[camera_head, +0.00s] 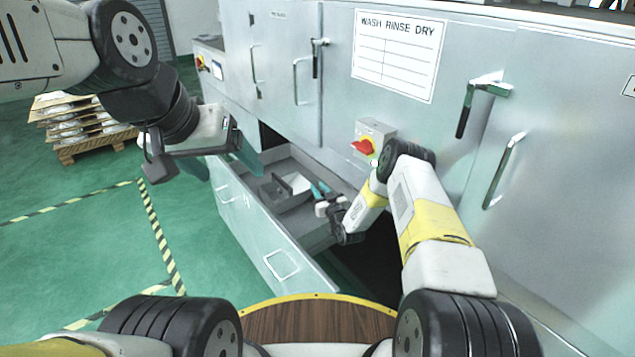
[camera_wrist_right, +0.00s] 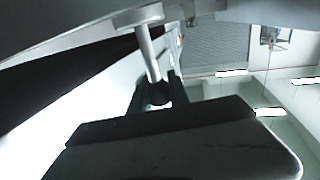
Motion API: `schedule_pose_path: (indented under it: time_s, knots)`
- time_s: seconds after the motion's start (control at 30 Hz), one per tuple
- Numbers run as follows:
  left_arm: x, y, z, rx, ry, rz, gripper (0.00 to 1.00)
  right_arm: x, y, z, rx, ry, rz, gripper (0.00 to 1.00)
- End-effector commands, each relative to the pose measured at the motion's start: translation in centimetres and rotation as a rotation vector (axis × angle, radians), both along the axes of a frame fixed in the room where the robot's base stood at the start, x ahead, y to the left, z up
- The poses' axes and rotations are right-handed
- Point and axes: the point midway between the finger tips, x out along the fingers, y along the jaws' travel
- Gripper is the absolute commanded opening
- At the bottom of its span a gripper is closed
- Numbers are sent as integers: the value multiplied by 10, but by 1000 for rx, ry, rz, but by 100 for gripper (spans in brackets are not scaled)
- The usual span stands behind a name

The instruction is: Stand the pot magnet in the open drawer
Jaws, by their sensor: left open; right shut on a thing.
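The pot magnet (camera_wrist_right: 150,45) is a pale metal piece with a round disc head and a thin stem. In the right wrist view its stem end is between the dark fingers of my right gripper (camera_wrist_right: 157,92), which is shut on it. In the head view my right gripper (camera_head: 335,212) is over the right part of the open drawer (camera_head: 258,228). A small pale piece, seemingly the magnet (camera_head: 321,209), shows at its tip. I cannot tell its gap to the drawer floor. My left gripper (camera_head: 200,158) is open and empty, above and left of the drawer.
The metal cabinet (camera_head: 290,125) stands behind, with a red rotary switch (camera_head: 362,147) and protruding handles. A loaded pallet (camera_head: 90,146) stands on the floor at left.

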Motion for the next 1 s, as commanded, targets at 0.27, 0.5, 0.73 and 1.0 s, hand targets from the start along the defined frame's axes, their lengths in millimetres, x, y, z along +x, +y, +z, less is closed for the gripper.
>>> schedule_pose_path:
  time_s: [0.27, 0.5, 0.73, 1.0]
  knots:
    - [0, 0, 0, 0, 0, 0, 77, 1, -1, -23, 0, -2, -1, 0]
    - [0, 0, 0, 0, 0, 0, 77, 0, 0, -24, 0, -1, -1, 0]
    - [0, 0, 0, 0, 0, 0, 77, 0, 0, -32, 0, -1, -1, 0]
    - [0, 0, 0, 0, 0, 0, 77, 0, 0, -35, 0, 1, -1, 32]
